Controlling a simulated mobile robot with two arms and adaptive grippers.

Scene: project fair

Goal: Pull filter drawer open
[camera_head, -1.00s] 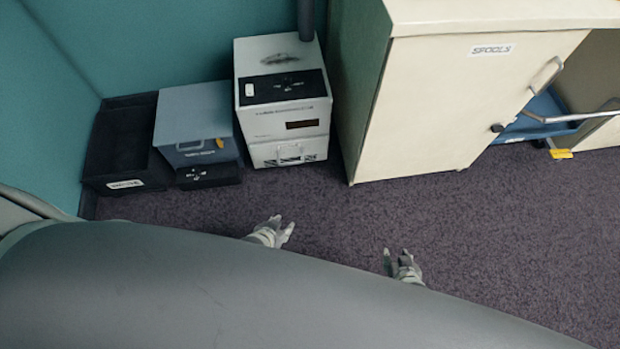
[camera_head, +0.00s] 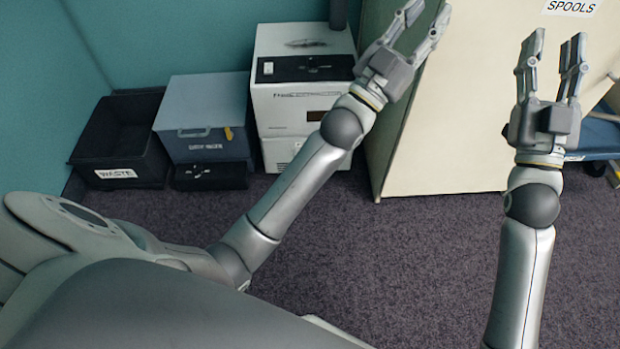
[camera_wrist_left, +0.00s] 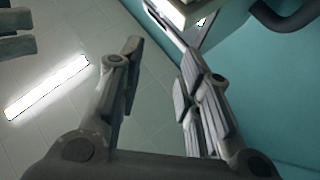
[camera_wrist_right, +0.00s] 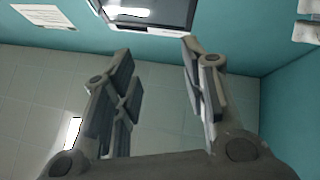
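A white box-shaped unit (camera_head: 292,102) with a black top panel stands on the carpet against the teal wall. Its lower front section (camera_head: 278,152) looks like a drawer front and sits flush; my left forearm hides part of it, and any handle there is not clear. My left gripper (camera_head: 427,28) is raised, open and empty, up and to the right of the unit, in front of the cream cabinet. My right gripper (camera_head: 554,62) is raised, open and empty, farther right. Both wrist views look upward past open fingers at ceiling and walls.
A blue-grey box (camera_head: 203,105) with a handle and a black base stands left of the unit. The cream cabinet (camera_head: 455,140) labelled SPOOLS stands close on the right. Carpet (camera_head: 400,260) in front is clear.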

